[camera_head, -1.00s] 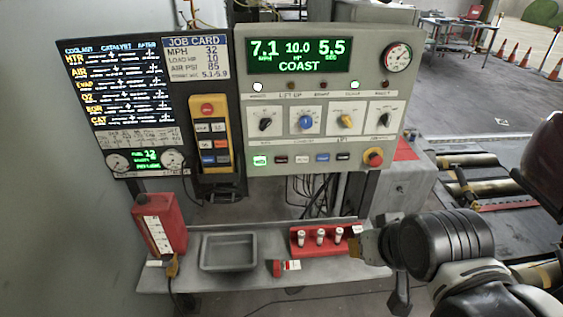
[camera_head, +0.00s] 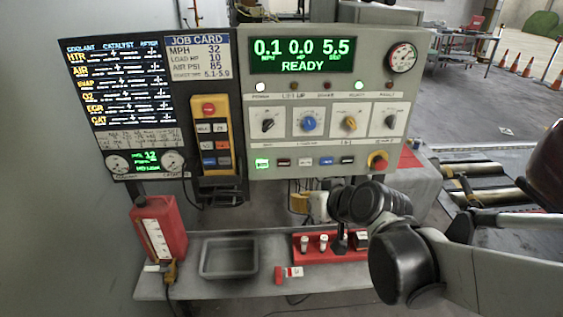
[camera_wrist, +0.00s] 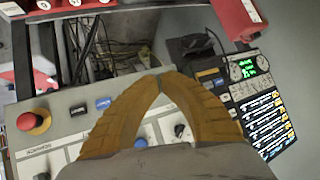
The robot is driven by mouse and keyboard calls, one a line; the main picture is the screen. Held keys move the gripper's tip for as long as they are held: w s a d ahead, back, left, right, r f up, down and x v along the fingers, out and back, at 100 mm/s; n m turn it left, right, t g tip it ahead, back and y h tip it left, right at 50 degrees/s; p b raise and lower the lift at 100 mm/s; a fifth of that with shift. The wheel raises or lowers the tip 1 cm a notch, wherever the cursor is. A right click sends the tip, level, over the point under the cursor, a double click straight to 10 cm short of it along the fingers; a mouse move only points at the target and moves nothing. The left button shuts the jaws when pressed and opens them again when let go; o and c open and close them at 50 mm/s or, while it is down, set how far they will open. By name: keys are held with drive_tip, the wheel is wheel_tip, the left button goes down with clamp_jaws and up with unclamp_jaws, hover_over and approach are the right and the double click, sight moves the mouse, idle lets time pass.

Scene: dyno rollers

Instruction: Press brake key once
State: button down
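I cannot read which is the brake key. The panel display (camera_head: 301,55) reads 0.1, 0.0, 5.5 and READY. My tan gripper (camera_head: 299,203) is just below the panel, partly hidden by my arm.
A red emergency knob (camera_head: 377,160) is at the panel's lower right. A yellow pendant (camera_head: 194,135) with keys hangs left of the panel. Below, a shelf holds a grey tray (camera_head: 202,262), a red rack (camera_head: 300,260) and a red can (camera_head: 178,228). Cables hang under the panel.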

drive_tip(key=w+a+f+t+y, duration=0.1)
drive_tip(key=w+f, duration=0.1)
drive_tip(key=w, duration=0.1)
drive_tip(key=w+a+f+b, duration=0.1)
drive_tip(key=w+a, duration=0.1)
drive_tip(key=w, duration=0.2)
drive_tip(key=shift+a+f+n+t+y, duration=0.25)
drive_tip(key=shift+f+n+t+y, duration=0.1)
drive_tip(key=shift+n+t+y, duration=0.05)
drive_tip(key=shift+w, duration=0.15)
approach(275, 167)
drive_tip(key=shift+s+f+b+x, duration=0.1)
drive_tip(key=shift+f+b+x, duration=0.05)
drive_tip(key=shift+x, duration=1.2)
drive_tip(key=shift+s+f+b+x, duration=0.15)
drive_tip(key=shift+x, duration=1.25)
drive_tip(key=shift+w+a, duration=0.1)
drive_tip(key=shift+a, duration=0.05)
drive_tip(key=shift+w, duration=0.3)
drive_tip(key=shift+w, duration=0.4)
drive_tip(key=shift+s, duration=0.8)
